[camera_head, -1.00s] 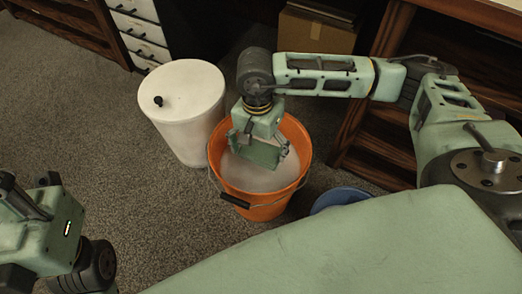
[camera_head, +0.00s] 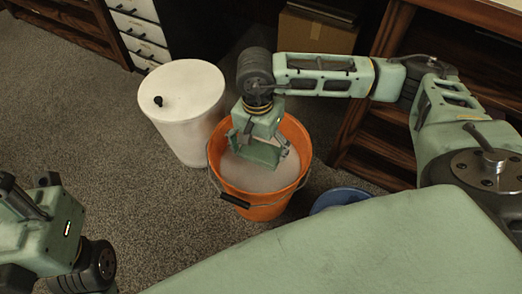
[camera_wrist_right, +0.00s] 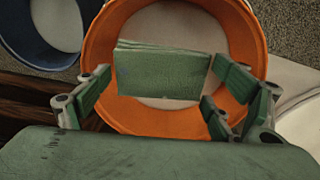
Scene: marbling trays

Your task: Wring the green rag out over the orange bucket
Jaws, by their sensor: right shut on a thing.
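The orange bucket (camera_head: 262,208) stands on the carpet with pale, cloudy contents inside and its wire handle lowered at the front. My right gripper (camera_head: 258,150) points down over the bucket's mouth. It is shut on the green rag (camera_wrist_right: 162,76), which looks like a folded, layered block between the fingers in the right wrist view. The orange bucket's rim (camera_wrist_right: 100,40) surrounds the rag there. I cannot tell whether the rag touches the contents. My left gripper (camera_head: 32,195) is partly in view at the lower left, away from the bucket; its fingertips are unclear.
A white lidded bin (camera_head: 188,115) with a black knob stands close to the bucket's left. A blue bucket (camera_head: 340,197) is at its right, partly hidden by my own body. Wooden shelving (camera_head: 375,140) and a cardboard box (camera_head: 315,32) are behind. Carpet at left is clear.

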